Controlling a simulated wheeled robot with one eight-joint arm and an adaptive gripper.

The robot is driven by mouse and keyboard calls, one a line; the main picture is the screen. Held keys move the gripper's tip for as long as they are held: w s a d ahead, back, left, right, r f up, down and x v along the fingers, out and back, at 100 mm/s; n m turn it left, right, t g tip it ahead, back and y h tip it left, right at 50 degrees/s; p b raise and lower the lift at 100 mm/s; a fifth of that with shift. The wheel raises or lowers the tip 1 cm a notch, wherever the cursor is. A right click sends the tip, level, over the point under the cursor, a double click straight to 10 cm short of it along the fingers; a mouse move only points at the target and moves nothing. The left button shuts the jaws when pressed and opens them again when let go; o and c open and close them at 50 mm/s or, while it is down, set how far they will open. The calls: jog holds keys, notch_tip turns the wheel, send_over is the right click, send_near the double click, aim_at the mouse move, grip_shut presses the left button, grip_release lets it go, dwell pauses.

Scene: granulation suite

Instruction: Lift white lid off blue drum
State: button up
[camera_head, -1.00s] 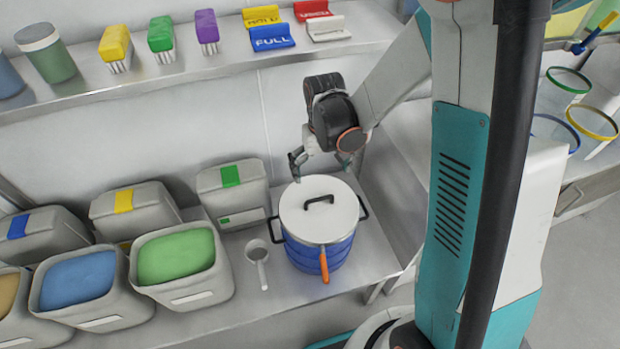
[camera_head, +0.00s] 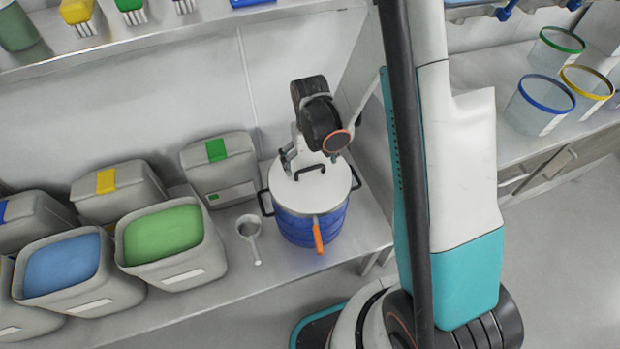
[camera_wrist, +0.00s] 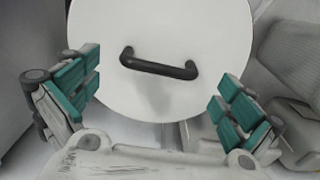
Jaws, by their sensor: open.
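The white lid (camera_head: 330,195) lies flat on the blue drum (camera_head: 296,230), which stands on the metal bench. The lid has a black bar handle (camera_head: 309,171) on top. In the wrist view the lid (camera_wrist: 160,98) fills the upper middle, with its black handle (camera_wrist: 158,66) lying across it. My gripper (camera_head: 308,160) is open and empty, above the back part of the lid. In the wrist view its teal-padded fingers (camera_wrist: 160,92) are spread wide, left and right of the handle and nearer the camera. I cannot tell the height gap to the handle.
An orange handle (camera_head: 317,236) sticks out at the drum's front. A small metal scoop (camera_head: 249,230) lies left of the drum. Grey bins, one with green powder (camera_head: 163,236) and one with blue (camera_head: 61,264), stand further left. A shelf (camera_head: 130,48) runs above.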

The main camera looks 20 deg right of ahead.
aim_at(310, 167)
notch_tip(310, 167, down, 3)
jog(key=shift+f+b, duration=0.15)
jog(key=shift+b, duration=0.35)
jog(key=shift+s, duration=0.1)
jog(key=c, duration=1.2)
